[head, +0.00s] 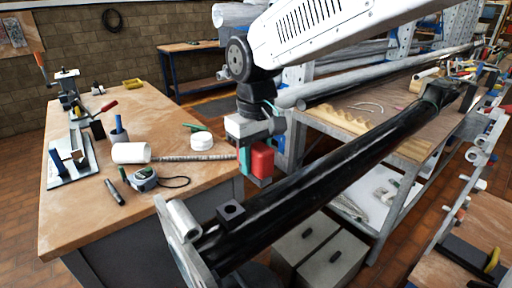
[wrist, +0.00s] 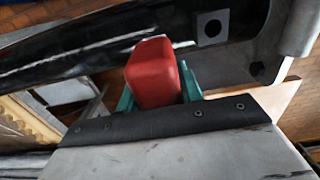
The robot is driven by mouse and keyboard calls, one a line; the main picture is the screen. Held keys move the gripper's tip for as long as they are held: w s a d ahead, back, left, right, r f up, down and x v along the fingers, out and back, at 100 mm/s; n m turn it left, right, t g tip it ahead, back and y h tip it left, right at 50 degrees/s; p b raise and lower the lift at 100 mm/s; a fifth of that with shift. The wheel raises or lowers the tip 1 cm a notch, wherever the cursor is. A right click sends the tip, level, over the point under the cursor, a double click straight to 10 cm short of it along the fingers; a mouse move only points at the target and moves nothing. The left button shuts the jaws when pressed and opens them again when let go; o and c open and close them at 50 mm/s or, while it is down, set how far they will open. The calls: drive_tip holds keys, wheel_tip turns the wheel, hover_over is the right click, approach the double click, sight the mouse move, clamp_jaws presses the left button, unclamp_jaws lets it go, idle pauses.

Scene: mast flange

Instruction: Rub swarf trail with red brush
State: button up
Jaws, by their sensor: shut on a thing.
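My gripper (head: 257,160) is shut on the red brush (head: 262,159), a red block between teal fingers. In the wrist view the red brush (wrist: 153,73) sits between the teal fingers, with the black tube behind it; its bristles are hidden. In the head view the gripper hangs off the right edge of the wooden bench, beside the black tube. A grey speckled strip (head: 195,157), which looks like the swarf trail, runs across the bench top from a white cylinder to near the right edge. The brush appears just right of the strip's end; I cannot tell whether they touch.
The long black tube (head: 330,168) slants across the front, close to the gripper. On the wooden bench (head: 85,215) are the white cylinder (head: 131,153), a white round tin (head: 202,141), a tape measure (head: 144,179) and a blue cup (head: 119,135). The bench's front left is clear.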

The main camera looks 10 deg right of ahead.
drive_tip(key=shift+r, duration=1.25)
